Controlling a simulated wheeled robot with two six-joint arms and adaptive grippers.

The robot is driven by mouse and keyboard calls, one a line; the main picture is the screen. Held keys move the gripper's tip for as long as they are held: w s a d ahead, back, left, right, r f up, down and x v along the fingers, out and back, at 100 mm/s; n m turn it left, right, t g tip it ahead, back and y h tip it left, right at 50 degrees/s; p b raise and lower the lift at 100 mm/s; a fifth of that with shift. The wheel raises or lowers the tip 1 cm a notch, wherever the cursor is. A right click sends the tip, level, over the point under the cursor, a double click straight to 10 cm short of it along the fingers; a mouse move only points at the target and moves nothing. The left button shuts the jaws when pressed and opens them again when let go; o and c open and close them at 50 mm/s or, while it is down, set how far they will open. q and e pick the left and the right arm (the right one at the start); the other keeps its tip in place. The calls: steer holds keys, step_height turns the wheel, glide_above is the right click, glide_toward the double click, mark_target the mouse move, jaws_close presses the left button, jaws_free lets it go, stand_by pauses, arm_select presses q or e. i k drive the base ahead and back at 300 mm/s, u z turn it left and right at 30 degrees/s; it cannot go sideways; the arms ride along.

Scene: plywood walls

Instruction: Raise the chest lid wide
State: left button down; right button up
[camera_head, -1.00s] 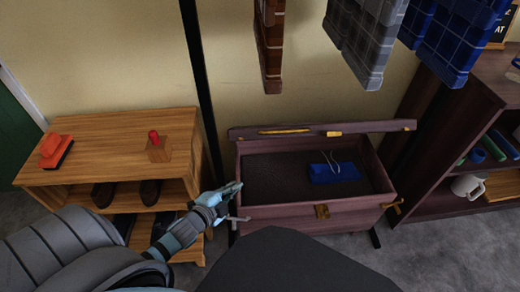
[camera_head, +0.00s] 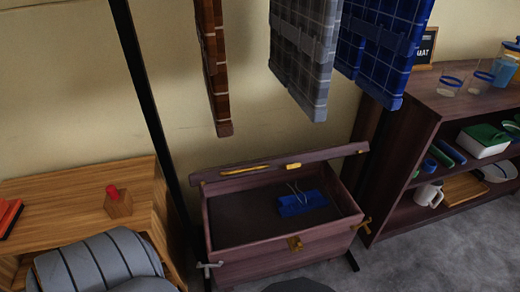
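The dark reddish-brown chest (camera_head: 285,254) stands on the floor in the middle of the head view. Its lid (camera_head: 281,169) is up along the back edge, so the inside shows. A brass latch (camera_head: 295,243) is on its front, and a yellow strip and small yellow catch are on the lid. A blue item (camera_head: 302,203) with thin pale handles lies inside. A grey handle shows at the chest's left front corner and a brass one at its right. Part of my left arm shows at the lower left; its gripper is out of view. My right gripper is not in view.
A wooden shelf (camera_head: 75,190) with a red-knobbed block (camera_head: 118,203) stands at left. A black post (camera_head: 150,100) rises beside the chest. Cloths (camera_head: 303,60) hang above it. A dark shelf unit (camera_head: 425,135) with cups and a mug (camera_head: 429,195) stands at right. Floor is clear at lower right.

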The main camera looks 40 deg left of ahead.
mark_target(288, 161)
steer(key=z, duration=0.1)
steer(key=k, duration=0.2)
steer(key=u, duration=0.9)
